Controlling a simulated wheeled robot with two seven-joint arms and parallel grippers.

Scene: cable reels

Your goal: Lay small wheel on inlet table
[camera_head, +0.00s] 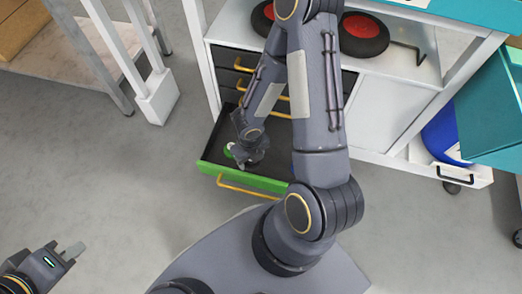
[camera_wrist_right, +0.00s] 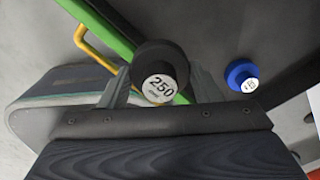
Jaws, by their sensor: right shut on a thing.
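Two wheels with black tyres and red hubs lie on the white cabinet top, one right of my arm (camera_head: 362,36) and one left of it, partly hidden (camera_head: 262,20). I cannot tell which is the small wheel, or which surface is the inlet table. My right gripper (camera_wrist_right: 160,88) reaches down at the open drawer and is shut on a black weight (camera_wrist_right: 161,58) with a white "250" label. My left gripper (camera_head: 72,251) is empty at the bottom left, apart from everything; its finger gap is unclear.
The open drawer (camera_head: 206,150) has a green front and yellow handle. A blue weight (camera_wrist_right: 241,75) lies in it. A small green and white thing (camera_head: 229,149) shows beside my right gripper. A blue container (camera_head: 443,135) and teal bin (camera_head: 490,105) stand right.

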